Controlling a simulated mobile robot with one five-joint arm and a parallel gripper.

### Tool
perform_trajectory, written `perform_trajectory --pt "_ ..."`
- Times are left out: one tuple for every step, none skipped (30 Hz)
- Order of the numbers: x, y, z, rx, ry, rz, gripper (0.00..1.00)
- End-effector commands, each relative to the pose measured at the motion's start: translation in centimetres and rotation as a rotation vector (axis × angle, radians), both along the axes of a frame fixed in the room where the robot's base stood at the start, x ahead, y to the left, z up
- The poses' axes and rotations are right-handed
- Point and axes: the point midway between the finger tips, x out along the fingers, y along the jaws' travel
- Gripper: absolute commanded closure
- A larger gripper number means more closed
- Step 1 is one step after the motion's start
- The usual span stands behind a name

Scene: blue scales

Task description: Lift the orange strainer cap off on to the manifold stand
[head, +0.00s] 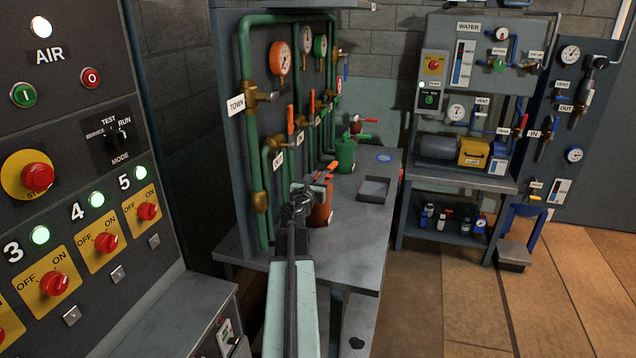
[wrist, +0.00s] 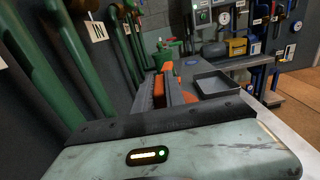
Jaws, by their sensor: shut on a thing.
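The orange strainer (head: 320,212) stands on the grey manifold stand (head: 345,240), partly behind my gripper. Its orange cap (head: 326,165) shows an upper part just beyond the jaws. My gripper (head: 308,190) is shut on the cap, at the strainer's top. In the wrist view, the dark jaws (wrist: 165,92) have orange between and beside them, and an orange piece of the cap (wrist: 167,67) shows past their tips. The jaws hide most of the cap. I cannot tell whether it is seated or raised.
A shallow square tray (head: 374,190) lies on the stand, right of the strainer. Green pipes (head: 245,130) with gauges and orange-handled valves rise close on the left. The stand's front right is clear.

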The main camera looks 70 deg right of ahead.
Motion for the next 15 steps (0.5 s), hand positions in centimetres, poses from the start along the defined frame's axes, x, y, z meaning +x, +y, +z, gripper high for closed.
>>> perform_trajectory --pt "-0.1 0.0 0.2 0.0 0.001 0.0 1.0" --pt "-0.1 0.0 0.4 0.0 0.001 0.0 1.0" --pt "-0.2 0.0 0.7 0.0 0.001 0.0 1.0" --pt "-0.3 0.0 1.0 0.0 0.001 -0.001 1.0" --pt "-0.5 0.0 1.3 0.0 0.001 -0.001 1.0" --pt "-0.4 0.0 1.8 0.0 0.001 0.0 1.0" --pt "-0.4 0.0 2.2 0.0 0.001 0.0 1.0" --pt "-0.4 0.0 2.7 0.0 0.001 0.0 1.0" --pt "-0.4 0.0 3.3 0.0 0.001 0.0 1.0" --pt "-0.4 0.0 3.8 0.0 0.001 0.0 1.0" --pt "-0.4 0.0 4.2 0.0 0.001 0.0 1.0" --pt "-0.3 0.0 4.9 0.0 0.001 0.001 1.0" --pt "-0.3 0.0 5.3 0.0 0.001 0.001 1.0" --pt "-0.3 0.0 5.7 0.0 0.001 0.001 1.0" --pt "-0.3 0.0 6.3 0.0 0.001 0.001 1.0"
